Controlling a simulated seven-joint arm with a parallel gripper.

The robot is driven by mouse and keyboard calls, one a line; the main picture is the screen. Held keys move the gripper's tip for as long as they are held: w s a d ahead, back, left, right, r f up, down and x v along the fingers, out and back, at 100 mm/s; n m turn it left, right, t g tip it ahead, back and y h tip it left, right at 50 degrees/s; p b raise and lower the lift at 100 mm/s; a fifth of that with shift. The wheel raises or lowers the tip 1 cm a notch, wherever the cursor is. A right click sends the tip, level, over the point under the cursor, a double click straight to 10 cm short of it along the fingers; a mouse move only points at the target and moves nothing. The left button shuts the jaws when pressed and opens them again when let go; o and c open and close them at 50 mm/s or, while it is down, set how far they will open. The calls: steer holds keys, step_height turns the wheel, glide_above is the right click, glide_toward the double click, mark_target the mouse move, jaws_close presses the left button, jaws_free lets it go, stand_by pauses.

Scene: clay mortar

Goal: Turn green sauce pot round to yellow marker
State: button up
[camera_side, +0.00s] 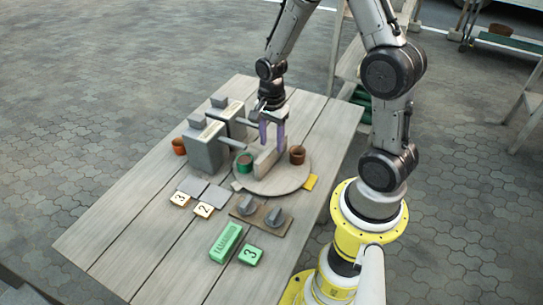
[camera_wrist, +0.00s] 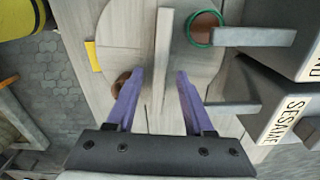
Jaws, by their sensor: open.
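The green sauce pot (camera_side: 244,163) stands on the left part of a round turntable (camera_side: 290,186); its green rim also shows in the wrist view (camera_wrist: 190,36). An upright divider board (camera_side: 265,163) crosses the turntable. A brown pot (camera_side: 297,155) stands on the other side of the board. The yellow marker (camera_side: 311,182) lies at the turntable's right edge, on the brown pot's side; it also shows in the wrist view (camera_wrist: 92,55). My gripper (camera_side: 272,146) is open over the board, which passes between its purple fingers (camera_wrist: 160,74) in the wrist view. I cannot tell whether they touch it.
Grey boxes (camera_side: 206,148) with handles reaching toward the turntable stand at the left; one reads SESAME in the wrist view. A terracotta pot (camera_side: 178,146), numbered tiles (camera_side: 204,210), a knob panel (camera_side: 261,214) and green blocks (camera_side: 226,242) lie around. The table's near left part is clear.

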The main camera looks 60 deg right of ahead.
mark_target(271, 156)
step_height(271, 156, down, 6)
steer(key=shift+f, duration=0.25)
jaws_close()
stand_by(0.3)
stand_by(1.2)
